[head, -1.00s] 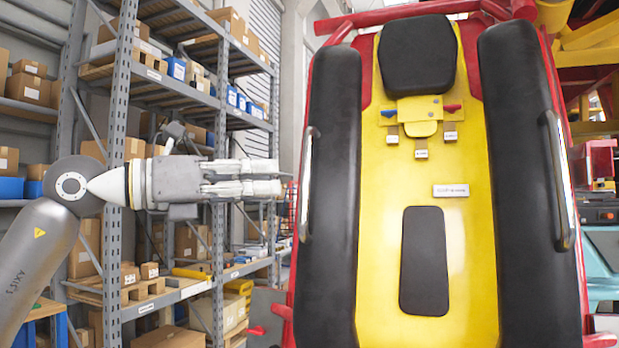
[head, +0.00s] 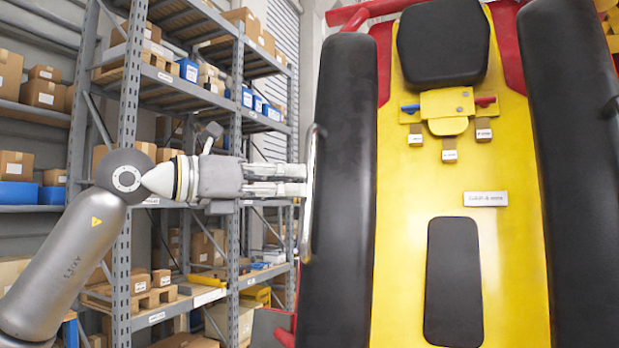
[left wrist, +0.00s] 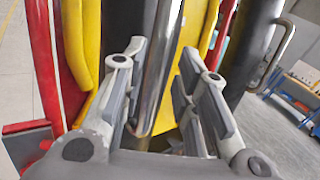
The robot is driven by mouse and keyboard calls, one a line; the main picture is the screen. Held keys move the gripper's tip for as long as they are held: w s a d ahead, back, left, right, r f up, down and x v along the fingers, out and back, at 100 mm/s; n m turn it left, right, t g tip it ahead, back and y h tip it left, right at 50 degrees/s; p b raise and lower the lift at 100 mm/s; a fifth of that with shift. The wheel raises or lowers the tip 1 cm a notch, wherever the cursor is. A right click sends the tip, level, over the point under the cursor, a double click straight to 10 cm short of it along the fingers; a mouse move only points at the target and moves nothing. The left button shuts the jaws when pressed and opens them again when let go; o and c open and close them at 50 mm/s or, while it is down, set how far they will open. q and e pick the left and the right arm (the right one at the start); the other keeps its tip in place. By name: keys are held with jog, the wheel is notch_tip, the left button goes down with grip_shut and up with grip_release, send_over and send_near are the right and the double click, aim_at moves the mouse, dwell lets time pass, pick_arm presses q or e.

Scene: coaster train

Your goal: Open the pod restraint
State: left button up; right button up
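The pod restraint shows in the head view as two long black padded bars, a left one (head: 343,150) and a right one (head: 572,150), standing in front of the yellow seat (head: 400,250). A metal handle (head: 309,205) runs along the outer side of the left bar. My left gripper (head: 304,180) reaches it from the left, fingers level. In the left wrist view the handle (left wrist: 162,75) lies between the two open fingers, with gaps on both sides. A second handle (left wrist: 277,55) shows on the far bar. My right gripper is not in view.
A grey shelf rack (head: 236,130) with cardboard boxes stands behind my left arm. The seat has a black headrest (head: 443,45), a yellow buckle plate (head: 447,103) and a white label (head: 485,199). Open floor (left wrist: 262,145) shows at the right in the left wrist view.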

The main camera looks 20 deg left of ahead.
aim_at(310, 185)
pick_arm(q)
jog(key=x, duration=0.3)
jog(key=shift+w+p, duration=0.3)
jog(key=shift+p, duration=0.05)
jog(key=shift+w+d+f, duration=0.1)
jog(key=shift+w+d, duration=0.3)
jog(key=shift+w, duration=0.1)
jog(key=shift+d, duration=0.1)
jog(key=shift+w, duration=0.1)
grip_shut()
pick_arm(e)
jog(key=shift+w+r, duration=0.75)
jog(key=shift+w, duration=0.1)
